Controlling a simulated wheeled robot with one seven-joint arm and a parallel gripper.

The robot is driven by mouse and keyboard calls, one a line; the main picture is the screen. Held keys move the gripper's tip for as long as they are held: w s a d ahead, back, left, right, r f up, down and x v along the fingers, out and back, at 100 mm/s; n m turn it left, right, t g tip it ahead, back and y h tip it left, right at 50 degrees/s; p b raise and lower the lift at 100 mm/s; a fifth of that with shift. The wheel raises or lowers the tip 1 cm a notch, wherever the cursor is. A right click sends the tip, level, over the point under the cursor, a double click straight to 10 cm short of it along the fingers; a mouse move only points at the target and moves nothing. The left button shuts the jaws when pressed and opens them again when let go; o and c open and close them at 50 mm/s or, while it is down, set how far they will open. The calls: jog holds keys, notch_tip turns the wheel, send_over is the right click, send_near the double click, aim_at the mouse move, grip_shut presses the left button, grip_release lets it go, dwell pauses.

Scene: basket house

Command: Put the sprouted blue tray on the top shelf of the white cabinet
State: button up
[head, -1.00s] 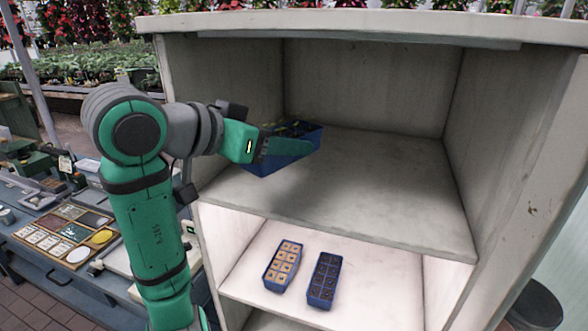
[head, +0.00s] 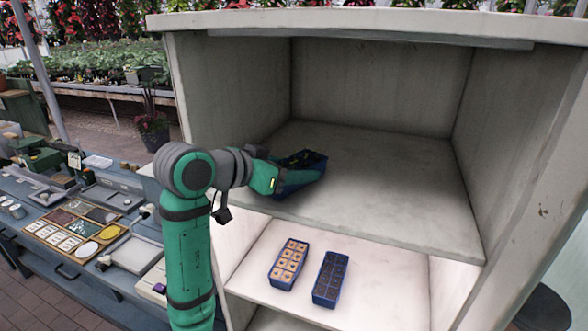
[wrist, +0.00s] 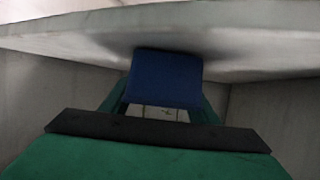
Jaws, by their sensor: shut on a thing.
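My gripper (head: 292,180) is shut on the blue tray (head: 312,158), inside the top compartment of the white cabinet (head: 190,100). Dark contents show in the tray, but the sprouts are hard to make out now. The tray is over the left front part of the top shelf (head: 385,185), low and near its surface; whether it touches is hard to tell. In the wrist view the tray's blue end (wrist: 165,78) shows between the green fingers, close to a pale cabinet surface (wrist: 240,50).
On the lit shelf below stand a blue tray with tan cells (head: 289,264) and a blue tray with dark cells (head: 330,279). The rest of the top shelf is bare. A blue workbench (head: 70,250) with small trays stands at left.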

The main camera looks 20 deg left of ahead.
jog(key=o, duration=1.2)
jog(key=shift+s+a+r, duration=0.15)
jog(key=shift+s+r, duration=0.05)
jog(key=shift+s, duration=0.05)
jog(key=v, duration=1.1)
jog(key=shift+s+a, duration=0.1)
jog(key=shift+s, duration=0.15)
